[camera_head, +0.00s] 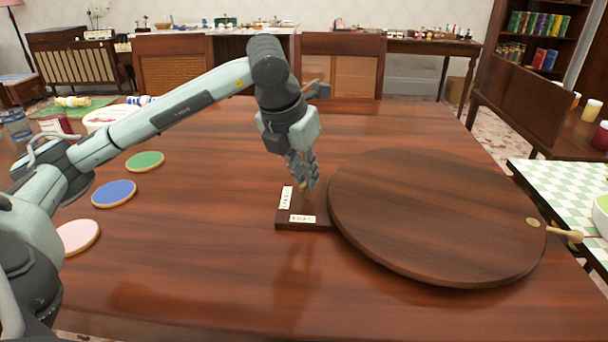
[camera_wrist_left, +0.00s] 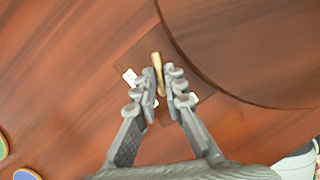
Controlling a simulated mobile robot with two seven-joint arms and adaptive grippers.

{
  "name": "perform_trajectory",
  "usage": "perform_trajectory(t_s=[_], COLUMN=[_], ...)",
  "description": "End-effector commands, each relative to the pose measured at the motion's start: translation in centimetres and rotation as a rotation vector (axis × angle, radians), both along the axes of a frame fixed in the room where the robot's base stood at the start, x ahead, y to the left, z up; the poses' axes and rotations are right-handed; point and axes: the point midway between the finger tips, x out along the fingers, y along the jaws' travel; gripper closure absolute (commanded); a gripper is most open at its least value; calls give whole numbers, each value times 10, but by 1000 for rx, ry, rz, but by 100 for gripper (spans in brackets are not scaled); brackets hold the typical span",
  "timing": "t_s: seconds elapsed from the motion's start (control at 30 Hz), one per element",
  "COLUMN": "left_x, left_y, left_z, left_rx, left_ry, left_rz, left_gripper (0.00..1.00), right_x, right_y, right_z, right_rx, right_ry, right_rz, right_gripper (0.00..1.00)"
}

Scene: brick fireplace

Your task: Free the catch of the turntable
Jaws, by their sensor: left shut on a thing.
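The turntable (camera_head: 430,215) is a round dark wooden disc on the table, right of the middle in the head view. It also shows at the upper right in the left wrist view (camera_wrist_left: 255,45). A small dark wooden base (camera_head: 310,224) with two white labels sits at its left edge. On this base stands the catch, a small light brass or wooden lever (camera_wrist_left: 157,70). My left gripper (camera_head: 303,186) points down over the base, and its fingers are shut on the lever. The fingers hide much of the lever in the head view. My right gripper is not in view.
Green (camera_head: 145,161), blue (camera_head: 114,193) and pink (camera_head: 78,237) coasters lie on the left of the table. A light knob (camera_head: 567,235) sticks out at the turntable's right edge. Chairs stand behind and at the right. The front of the table is clear.

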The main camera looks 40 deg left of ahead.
Motion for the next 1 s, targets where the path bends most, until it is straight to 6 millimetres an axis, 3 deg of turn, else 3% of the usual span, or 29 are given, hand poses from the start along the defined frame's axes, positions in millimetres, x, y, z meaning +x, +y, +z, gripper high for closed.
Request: perform_trajectory(t_s=[0.5, 1.0], left_x=[1, 2], left_y=[-5, -5], left_z=[0, 0], left_rx=[-2, -2], left_ry=[1, 2], left_rz=[390, 500], left_gripper=[100, 100], right_x=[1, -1], right_y=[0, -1], right_z=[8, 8], right_rx=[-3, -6], right_ry=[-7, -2], right_rz=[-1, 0], right_gripper=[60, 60])
